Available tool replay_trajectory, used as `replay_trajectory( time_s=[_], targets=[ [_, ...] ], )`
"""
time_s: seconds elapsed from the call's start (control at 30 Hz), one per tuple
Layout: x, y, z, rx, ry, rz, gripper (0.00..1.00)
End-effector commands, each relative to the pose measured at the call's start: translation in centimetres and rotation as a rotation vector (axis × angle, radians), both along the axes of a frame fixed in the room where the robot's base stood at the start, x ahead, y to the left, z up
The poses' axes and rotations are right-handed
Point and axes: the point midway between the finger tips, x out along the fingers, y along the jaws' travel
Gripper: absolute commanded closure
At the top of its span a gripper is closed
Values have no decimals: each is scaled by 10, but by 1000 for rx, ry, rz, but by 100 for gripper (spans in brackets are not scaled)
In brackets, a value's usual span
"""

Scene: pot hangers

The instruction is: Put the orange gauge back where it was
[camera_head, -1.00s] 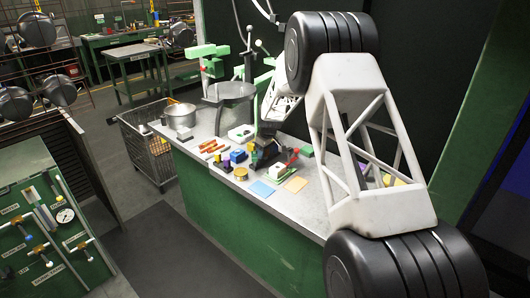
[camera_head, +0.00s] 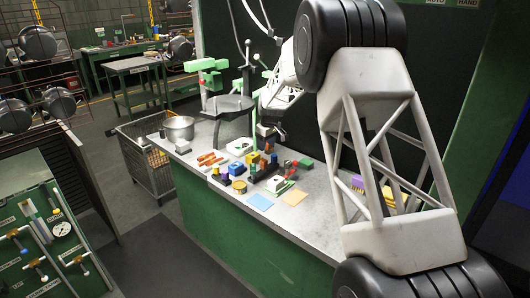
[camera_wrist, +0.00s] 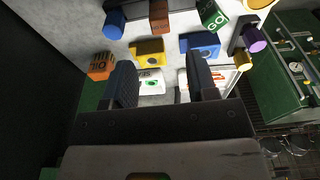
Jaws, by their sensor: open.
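My gripper (camera_wrist: 161,88) is open in the wrist view, with no object held between its fingers. In the head view my gripper (camera_head: 269,138) is small, above the workbench's cluster of blocks. An orange block (camera_wrist: 101,66) with dark lettering lies left of the left finger in the wrist view, apart from it. I cannot tell for sure that it is the orange gauge. A green block (camera_wrist: 212,15) marked "GO" and a brown block (camera_wrist: 160,15) are at the top. A white piece with a green mark (camera_wrist: 152,83) shows beyond and between the fingers.
A yellow block (camera_wrist: 150,52), a blue block (camera_wrist: 200,44) and a purple cylinder (camera_wrist: 253,40) are close by. In the head view a metal pot (camera_head: 179,128) stands at the bench's far left end. The bench front (camera_head: 300,240) is clear past a blue sheet (camera_head: 260,201) and tan sheet (camera_head: 295,196).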

Motion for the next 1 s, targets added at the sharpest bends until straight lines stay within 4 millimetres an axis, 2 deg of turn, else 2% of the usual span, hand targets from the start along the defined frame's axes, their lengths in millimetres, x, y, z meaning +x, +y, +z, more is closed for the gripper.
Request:
replay_trajectory(
  time_s=[0.1,0.27,1.0],
  targets=[
    [-1,-1,11,0,0,0,47],
    [-2,-2,18,0,0,0,47],
    [-2,-2,19,0,0,0,47]
  ],
)
